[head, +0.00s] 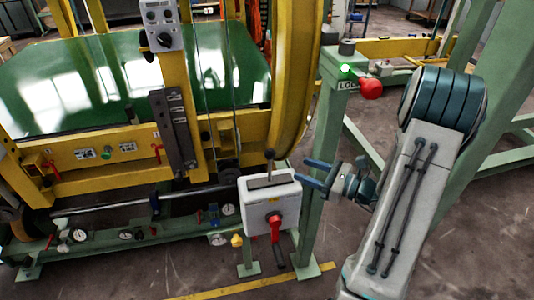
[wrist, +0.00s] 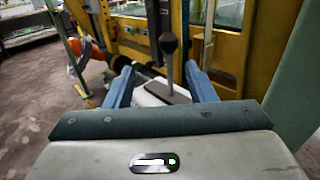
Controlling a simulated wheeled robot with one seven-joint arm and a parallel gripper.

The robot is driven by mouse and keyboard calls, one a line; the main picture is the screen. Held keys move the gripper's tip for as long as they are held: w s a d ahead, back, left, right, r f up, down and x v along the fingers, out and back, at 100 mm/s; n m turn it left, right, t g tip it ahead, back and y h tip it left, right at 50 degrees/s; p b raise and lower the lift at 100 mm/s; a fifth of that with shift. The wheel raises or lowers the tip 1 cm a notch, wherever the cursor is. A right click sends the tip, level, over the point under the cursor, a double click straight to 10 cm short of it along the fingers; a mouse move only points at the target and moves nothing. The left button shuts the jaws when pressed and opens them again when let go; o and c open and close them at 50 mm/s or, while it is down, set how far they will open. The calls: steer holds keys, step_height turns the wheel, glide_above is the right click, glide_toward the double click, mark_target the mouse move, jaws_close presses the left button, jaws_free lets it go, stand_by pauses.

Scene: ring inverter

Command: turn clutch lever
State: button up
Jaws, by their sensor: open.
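A lever with a dark round knob (head: 270,155) stands upright from a slot plate on top of a white control box (head: 285,200). No readable label shows whether this is the clutch lever. My gripper (head: 303,169) is open, just right of the box, with its blue fingers pointing left toward the lever. In the wrist view, the lever (wrist: 168,50) rises beyond the fingers and appears between them. My gripper (wrist: 158,72) is empty there, and the lever seems apart from both fingers. The box top (wrist: 160,93) shows below the knob.
A red rotary handle (head: 275,228) is on the box front. A green post (head: 318,130) with a red knob (head: 371,89) and green light stands behind my gripper. The yellow ring frame (head: 295,80) rises behind the box. Bare floor (head: 440,240) lies to the right.

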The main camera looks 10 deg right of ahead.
mark_target(270, 153)
steer(key=shift+t, duration=0.3)
steer(key=x, duration=0.8)
steer(key=p+x, duration=0.1)
steer(key=x, duration=0.4)
steer(key=shift+w+d+f, duration=0.25)
steer(key=shift+w+d, duration=0.1)
steer(key=shift+d, duration=0.05)
